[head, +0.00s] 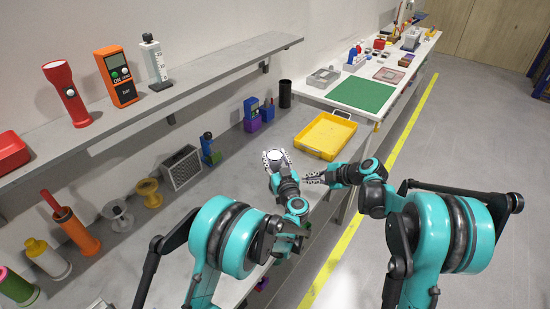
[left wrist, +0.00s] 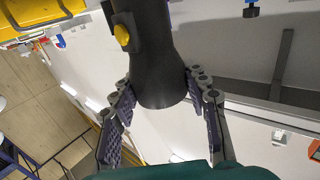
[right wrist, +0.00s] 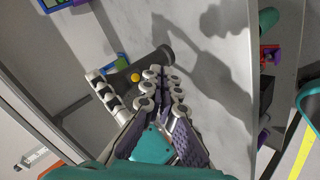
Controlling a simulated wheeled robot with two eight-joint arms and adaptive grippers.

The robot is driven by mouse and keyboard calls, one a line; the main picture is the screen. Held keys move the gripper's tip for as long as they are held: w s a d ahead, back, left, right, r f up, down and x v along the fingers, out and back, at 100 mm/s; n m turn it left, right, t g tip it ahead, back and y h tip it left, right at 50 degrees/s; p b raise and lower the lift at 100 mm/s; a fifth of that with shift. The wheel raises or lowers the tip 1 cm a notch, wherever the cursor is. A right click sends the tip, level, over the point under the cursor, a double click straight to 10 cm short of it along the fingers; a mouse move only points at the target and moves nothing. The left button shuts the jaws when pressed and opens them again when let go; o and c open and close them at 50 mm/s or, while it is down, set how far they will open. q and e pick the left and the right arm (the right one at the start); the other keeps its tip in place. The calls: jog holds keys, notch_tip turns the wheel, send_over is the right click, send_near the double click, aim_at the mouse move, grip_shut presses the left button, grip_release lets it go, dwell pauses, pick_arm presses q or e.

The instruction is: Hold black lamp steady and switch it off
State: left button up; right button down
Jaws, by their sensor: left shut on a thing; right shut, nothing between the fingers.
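The black lamp (left wrist: 155,60) is a dark torch with a flared head and a yellow button (left wrist: 122,36) on its side. My left gripper (head: 276,162) is shut on the flared head, one finger on each side in the left wrist view. In the head view the lamp's pale round face (head: 274,154) shows between the fingers. My right gripper (head: 306,178) is shut and empty just right of the lamp. In the right wrist view its fingertips (right wrist: 163,76) are close to the lamp (right wrist: 157,61) and right of the yellow button (right wrist: 135,77); contact cannot be told.
A yellow tray (head: 325,134) lies on the bench just behind the lamp. A grey box (head: 181,167) stands to the left. An orange meter (head: 116,76) and red torch (head: 66,93) stand on the shelf. A green mat (head: 361,94) lies farther back.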

jog(key=w+a, duration=0.3)
jog(key=a, duration=0.3)
jog(key=shift+w, duration=0.3)
jog(key=shift+a, duration=0.2)
dwell(1.0)
jog(key=shift+w+a, duration=0.2)
jog(key=shift+a, duration=0.1)
dwell(0.4)
jog(key=shift+d, duration=0.1)
jog(key=shift+s+d, duration=0.2)
jog(key=shift+d, duration=0.15)
jog(key=s+d, duration=0.2)
jog(key=d, duration=0.1)
jog(key=s+d, duration=0.1)
jog(key=d, duration=0.1)
dwell(0.5)
